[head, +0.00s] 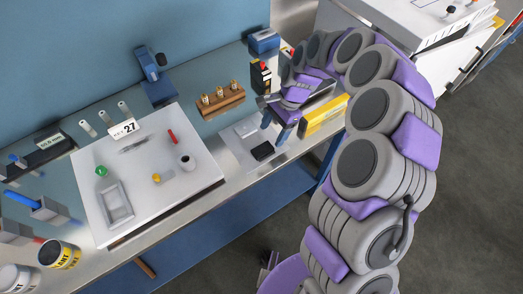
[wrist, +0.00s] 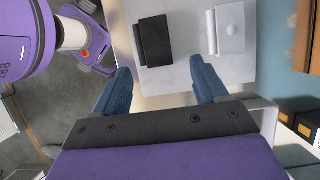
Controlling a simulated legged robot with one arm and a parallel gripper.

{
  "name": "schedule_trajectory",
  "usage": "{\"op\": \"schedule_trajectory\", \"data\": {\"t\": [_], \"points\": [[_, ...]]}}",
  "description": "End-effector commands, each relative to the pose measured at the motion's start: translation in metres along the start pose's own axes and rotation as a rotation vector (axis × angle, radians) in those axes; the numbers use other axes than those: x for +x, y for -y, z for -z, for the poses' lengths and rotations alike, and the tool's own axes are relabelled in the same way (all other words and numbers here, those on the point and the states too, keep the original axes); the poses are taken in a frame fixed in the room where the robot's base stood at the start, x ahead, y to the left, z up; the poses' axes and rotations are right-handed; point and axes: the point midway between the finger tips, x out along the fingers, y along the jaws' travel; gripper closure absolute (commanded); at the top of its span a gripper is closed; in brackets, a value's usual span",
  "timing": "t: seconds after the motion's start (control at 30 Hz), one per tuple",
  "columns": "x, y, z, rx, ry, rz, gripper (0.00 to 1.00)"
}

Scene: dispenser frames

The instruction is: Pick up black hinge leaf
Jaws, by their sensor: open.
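The black hinge leaf (head: 263,151) lies flat on a pale plate (head: 236,151) near the front edge of the bench. In the wrist view the black hinge leaf (wrist: 154,41) is a dark block just beyond the fingertips, between their lines. My gripper (head: 276,126) is above the right part of the plate, beside the black leaf. In the wrist view my gripper (wrist: 161,72) has its two blue fingers spread wide, with nothing between them. A white hinge leaf-like piece (wrist: 228,28) lies right of the black one, apart from it.
A wooden block with several brass pegs (head: 220,100) stands behind the plate. A yellow box (head: 322,117) is right of my gripper. A large white tray (head: 205,172) with small parts lies left. Beyond the bench's front edge is open floor.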

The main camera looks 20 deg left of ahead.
Motion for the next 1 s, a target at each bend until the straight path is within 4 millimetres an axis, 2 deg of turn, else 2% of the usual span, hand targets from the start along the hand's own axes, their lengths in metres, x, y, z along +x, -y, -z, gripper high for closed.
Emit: {"op": "schedule_trajectory", "data": {"t": [0.23,0.53,0.77,1.0], "points": [[0.013,-0.001,0.000,-0.002,0.003,-0.001,0.28],[0.054,0.001,0.002,-0.002,0.001,-0.001,0.28],[0.057,0.001,0.002,-0.001,0.000,-0.002,0.28],[0.057,0.000,0.002,-0.001,0.001,-0.003,0.49]]}}
